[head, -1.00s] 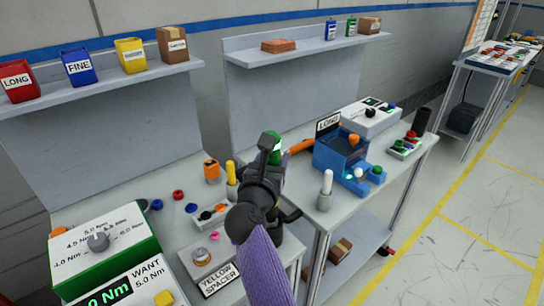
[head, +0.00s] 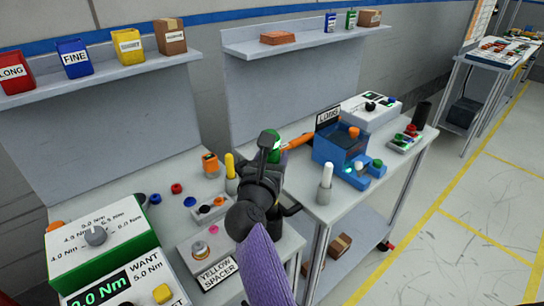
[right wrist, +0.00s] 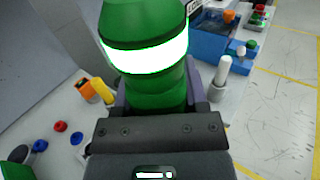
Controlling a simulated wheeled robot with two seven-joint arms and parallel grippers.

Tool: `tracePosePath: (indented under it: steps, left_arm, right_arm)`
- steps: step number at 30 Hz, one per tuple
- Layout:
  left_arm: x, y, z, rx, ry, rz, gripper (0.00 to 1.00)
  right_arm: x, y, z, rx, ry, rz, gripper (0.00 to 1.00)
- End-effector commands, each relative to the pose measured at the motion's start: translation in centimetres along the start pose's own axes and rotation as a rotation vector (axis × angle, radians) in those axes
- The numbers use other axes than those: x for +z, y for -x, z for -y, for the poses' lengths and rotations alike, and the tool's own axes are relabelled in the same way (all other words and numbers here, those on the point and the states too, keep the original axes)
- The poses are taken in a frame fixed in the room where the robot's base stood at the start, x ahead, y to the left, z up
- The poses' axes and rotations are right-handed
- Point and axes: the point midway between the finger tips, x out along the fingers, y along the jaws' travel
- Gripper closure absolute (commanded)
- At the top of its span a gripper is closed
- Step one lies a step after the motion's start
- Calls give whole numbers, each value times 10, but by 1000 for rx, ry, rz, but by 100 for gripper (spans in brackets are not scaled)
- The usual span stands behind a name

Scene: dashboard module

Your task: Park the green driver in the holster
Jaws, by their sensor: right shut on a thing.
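My right gripper (head: 271,160) is in the middle of the head view, its purple-sleeved arm coming up from the bottom edge. It is shut on the green driver (head: 276,146), whose green body shows just past the dark jaws. In the right wrist view the driver (right wrist: 145,85) is large, with a bright white band around it. Its lower end and tip are hidden. A black upright tube (head: 422,114) stands at the far right of the right bench; it may be the holster, but I cannot tell. My left gripper is not in view.
An orange cylinder (head: 297,141) lies behind the gripper, beside the blue fixture (head: 340,146). A white post (head: 325,183) stands at the right bench's front. A yellow post (head: 230,168) and button box (head: 210,212) are left of the gripper. A torque box (head: 92,250) is front left.

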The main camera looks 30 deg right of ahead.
Motion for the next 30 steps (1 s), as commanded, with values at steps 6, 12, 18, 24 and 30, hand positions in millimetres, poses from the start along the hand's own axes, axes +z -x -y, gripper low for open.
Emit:
tracePosePath:
  steps: [6,12,18,24,30]
  left_arm:
    - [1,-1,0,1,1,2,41]
    - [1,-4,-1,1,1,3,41]
    - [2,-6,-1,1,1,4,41]
    - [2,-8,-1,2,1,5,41]
    - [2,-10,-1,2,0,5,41]
  right_arm:
    - [0,0,0,0,-1,2,100]
    - [-4,0,0,0,0,2,100]
    - [-7,0,0,0,0,2,100]
    - [-9,0,0,0,0,2,100]
    - [-11,0,0,0,-1,2,39]
